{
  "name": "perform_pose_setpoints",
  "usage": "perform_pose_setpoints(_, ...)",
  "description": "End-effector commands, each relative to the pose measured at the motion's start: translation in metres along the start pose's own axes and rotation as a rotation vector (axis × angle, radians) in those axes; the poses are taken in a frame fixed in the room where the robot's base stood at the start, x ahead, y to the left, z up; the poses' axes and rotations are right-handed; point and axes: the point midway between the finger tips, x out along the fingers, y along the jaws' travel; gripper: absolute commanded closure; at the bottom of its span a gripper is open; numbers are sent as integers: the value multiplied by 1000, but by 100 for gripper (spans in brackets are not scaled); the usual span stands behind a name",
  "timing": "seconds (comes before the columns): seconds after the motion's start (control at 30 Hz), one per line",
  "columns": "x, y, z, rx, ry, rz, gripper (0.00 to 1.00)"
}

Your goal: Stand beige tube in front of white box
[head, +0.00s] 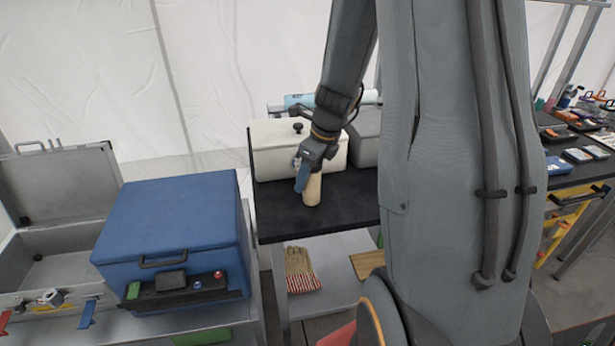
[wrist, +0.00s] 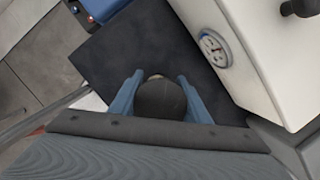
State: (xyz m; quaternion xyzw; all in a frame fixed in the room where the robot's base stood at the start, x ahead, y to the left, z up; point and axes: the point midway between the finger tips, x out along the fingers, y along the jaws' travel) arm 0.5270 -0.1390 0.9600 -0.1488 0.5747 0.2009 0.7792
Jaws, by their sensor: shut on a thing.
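The beige tube (head: 312,190) is upright at the black table top, in front of the white box (head: 273,150). My gripper (head: 303,180) is shut on the tube, with a blue finger along its side. In the wrist view my blue fingers (wrist: 161,98) reach down on both sides of the tube, whose pale end (wrist: 155,77) barely shows behind a dark round part. The white box also shows in the wrist view (wrist: 245,60), with a round dial on its face. I cannot tell whether the tube's base touches the table.
A blue case (head: 170,215) stands left of the table, beside an open grey case (head: 75,205). A grey box (head: 366,140) is right of the white box. The black table top (head: 350,205) is clear to the tube's right. Gloves (head: 299,270) lie on the lower shelf.

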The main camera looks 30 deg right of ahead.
Motion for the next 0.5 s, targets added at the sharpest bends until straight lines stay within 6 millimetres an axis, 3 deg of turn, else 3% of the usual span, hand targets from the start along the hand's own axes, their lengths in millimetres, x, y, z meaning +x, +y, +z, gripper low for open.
perform_pose_setpoints(0.03,2,0,-1,1,0,1,83)
perform_pose_setpoints(0.07,2,0,-1,1,0,1,54)
perform_pose_setpoints(0.17,2,0,-1,0,0,1,39)
perform_pose_setpoints(0.5,-1,0,0,-1,0,0,39)
